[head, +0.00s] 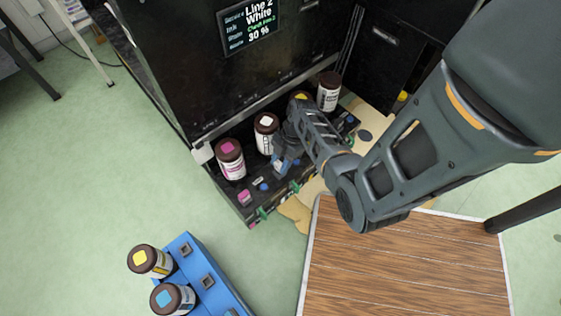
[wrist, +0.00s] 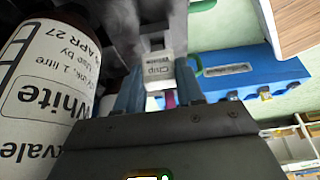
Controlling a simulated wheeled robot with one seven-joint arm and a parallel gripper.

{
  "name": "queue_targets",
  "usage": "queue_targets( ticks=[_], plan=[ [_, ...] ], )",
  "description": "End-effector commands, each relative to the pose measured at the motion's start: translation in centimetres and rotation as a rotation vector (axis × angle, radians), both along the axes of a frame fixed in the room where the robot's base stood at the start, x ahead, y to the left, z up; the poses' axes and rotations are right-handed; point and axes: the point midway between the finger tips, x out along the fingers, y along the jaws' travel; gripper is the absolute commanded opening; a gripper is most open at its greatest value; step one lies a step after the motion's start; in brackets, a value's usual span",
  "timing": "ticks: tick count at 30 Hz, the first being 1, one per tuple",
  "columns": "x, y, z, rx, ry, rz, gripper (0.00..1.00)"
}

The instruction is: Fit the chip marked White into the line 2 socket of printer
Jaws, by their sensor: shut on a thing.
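The white chip (wrist: 158,68), its label reading "Chip White", is held between the fingertips of my gripper (wrist: 160,92) in the wrist view. In the head view my gripper (head: 284,162) is low at the front ledge of the black printer (head: 185,70), just right of the white-capped bottle (head: 266,134). That bottle, labelled White, fills the left of the wrist view (wrist: 45,80). The printer's screen (head: 250,27) reads "Line 2", "White" and "30 %". The line 2 socket is not clearly visible; my gripper and arm cover part of the ledge. I cannot tell whether the chip touches a socket.
A magenta-capped bottle (head: 230,160) stands left on the ledge, with a pink chip (head: 244,197) in front. Another dark-capped bottle (head: 328,93) stands at right. A blue rack (head: 210,278) with yellow- and blue-capped bottles is on the floor side. A wooden-topped table (head: 400,265) is nearby.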

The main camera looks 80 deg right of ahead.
Motion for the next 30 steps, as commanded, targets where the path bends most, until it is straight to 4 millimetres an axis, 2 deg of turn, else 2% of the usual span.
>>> queue_targets(
  ticks=[6,30],
  plan=[
    [0.0,0.0,-0.7,0.000,0.000,0.001,0.09],
    [0.0,0.0,-1.4,0.000,0.000,0.000,0.09]
  ],
)
